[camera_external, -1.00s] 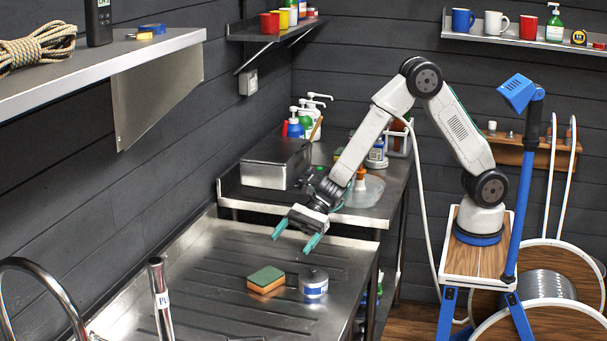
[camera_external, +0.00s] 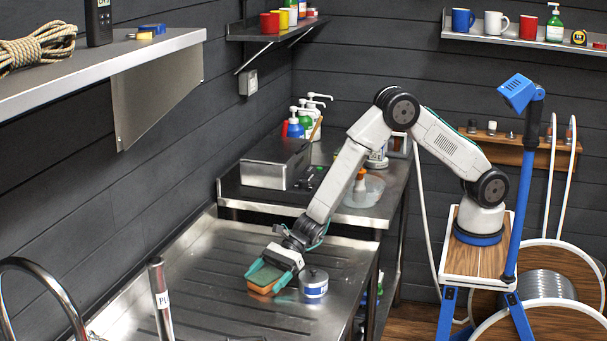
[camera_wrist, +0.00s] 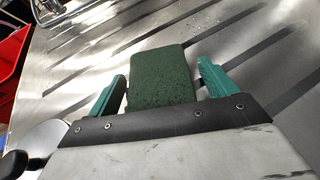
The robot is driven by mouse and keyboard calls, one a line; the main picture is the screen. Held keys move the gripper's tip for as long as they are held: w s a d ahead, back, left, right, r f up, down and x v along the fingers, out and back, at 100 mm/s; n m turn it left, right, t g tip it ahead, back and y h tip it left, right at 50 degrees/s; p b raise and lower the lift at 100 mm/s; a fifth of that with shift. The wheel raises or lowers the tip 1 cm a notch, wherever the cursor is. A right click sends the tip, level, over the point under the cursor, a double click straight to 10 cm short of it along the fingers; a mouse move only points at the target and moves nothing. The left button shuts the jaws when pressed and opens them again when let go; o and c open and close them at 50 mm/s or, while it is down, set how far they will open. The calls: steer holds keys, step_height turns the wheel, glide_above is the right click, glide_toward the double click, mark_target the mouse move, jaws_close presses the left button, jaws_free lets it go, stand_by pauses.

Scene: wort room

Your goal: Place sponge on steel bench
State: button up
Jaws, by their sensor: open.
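The sponge (camera_external: 264,279), orange with a dark green top, lies on the grooved steel surface (camera_external: 200,282) beside the sink. My gripper (camera_external: 266,275) is low over the sponge, with one teal finger on each side of it. In the wrist view the green top of the sponge (camera_wrist: 163,78) sits between the open fingers (camera_wrist: 160,88), with a gap visible on both sides. Part of the sponge is hidden behind my gripper. A steel bench (camera_external: 355,217) stands behind the grooved surface.
A round metal tin (camera_external: 313,284) with a blue band stands just right of the sponge, close to my gripper. The bench holds a steel box (camera_external: 273,165), pump bottles (camera_external: 305,120) and a clear bowl (camera_external: 366,190). The grooved surface left of the sponge is clear.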

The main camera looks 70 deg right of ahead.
steer(key=c, duration=1.1)
steer(key=shift+r, duration=0.15)
steer(key=shift+c, duration=0.2)
